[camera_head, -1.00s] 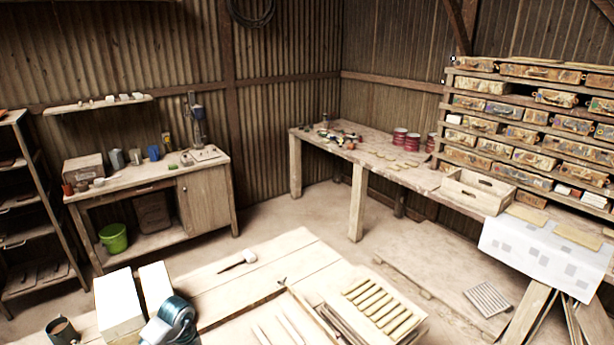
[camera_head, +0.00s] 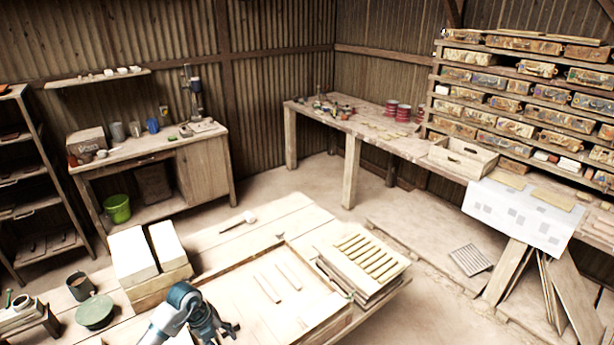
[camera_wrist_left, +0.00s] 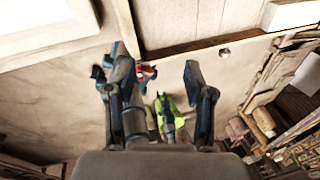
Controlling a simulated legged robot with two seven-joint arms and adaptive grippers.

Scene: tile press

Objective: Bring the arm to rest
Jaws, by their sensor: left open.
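My left arm comes in from the bottom edge of the head view, with my left gripper (camera_head: 222,330) over the near side of the wooden table (camera_head: 205,250). In the left wrist view my left gripper (camera_wrist_left: 156,62) has its two dark fingers spread wide apart, with nothing visible held between the tips. A green item (camera_wrist_left: 166,108) and a small red and blue item (camera_wrist_left: 146,74) show beyond or between the fingers; I cannot tell what they are. My right gripper is in neither view.
Beside my left arm are white-topped blocks (camera_head: 130,254), a dark mug (camera_head: 81,286) and a green round lid-like thing (camera_head: 95,312). A shallow wooden tray (camera_head: 318,310) with two pale strips lies to the right, then a stacked board with several strips (camera_head: 362,256).

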